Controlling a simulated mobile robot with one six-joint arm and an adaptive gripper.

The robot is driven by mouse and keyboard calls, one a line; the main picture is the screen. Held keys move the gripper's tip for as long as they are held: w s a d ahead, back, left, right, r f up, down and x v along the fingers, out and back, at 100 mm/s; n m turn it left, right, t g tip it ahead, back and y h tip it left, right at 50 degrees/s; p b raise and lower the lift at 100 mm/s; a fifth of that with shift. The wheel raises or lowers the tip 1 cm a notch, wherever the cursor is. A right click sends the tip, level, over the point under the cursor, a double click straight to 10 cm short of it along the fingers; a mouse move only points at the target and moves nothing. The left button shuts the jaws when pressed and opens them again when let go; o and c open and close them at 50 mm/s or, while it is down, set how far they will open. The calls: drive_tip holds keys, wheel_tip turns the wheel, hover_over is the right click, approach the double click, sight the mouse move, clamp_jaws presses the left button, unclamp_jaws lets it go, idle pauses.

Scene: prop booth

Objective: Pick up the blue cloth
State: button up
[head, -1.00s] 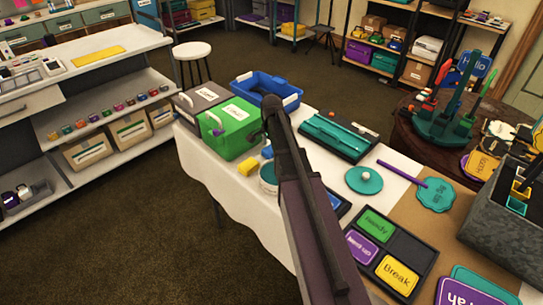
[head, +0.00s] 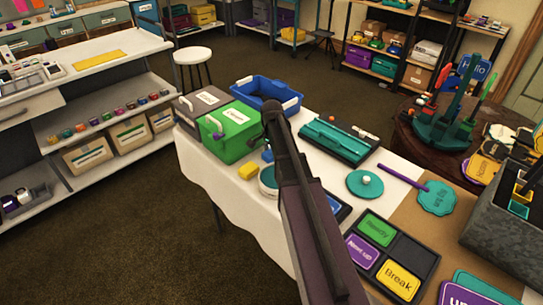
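I cannot pick out the blue cloth for certain. A small blue thing (head: 267,154) shows on the white-covered table, just left of my arm and beside a yellow block; it is too small and partly hidden to name. A flat dark-rimmed piece with a blue face (head: 340,207) shows just right of my arm, which covers part of it. My arm rises from the bottom of the view and crosses over the table.
A green box (head: 232,132), a grey box and a blue tub (head: 262,88) stand at the table's far left. A yellow block (head: 247,172), a round container (head: 268,181), a teal tray (head: 338,137) and a dark sign tray (head: 408,250) surround my arm. Open floor lies left.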

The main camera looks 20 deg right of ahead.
drive_tip(key=shift+r, duration=0.1)
idle(0.4)
wheel_tip(320, 180, up, 10)
drive_tip(key=p, duration=1)
idle(0.5)
drive_tip(key=o, duration=0.4)
drive_tip(key=c, duration=0.4)
drive_tip(key=shift+c, duration=0.2)
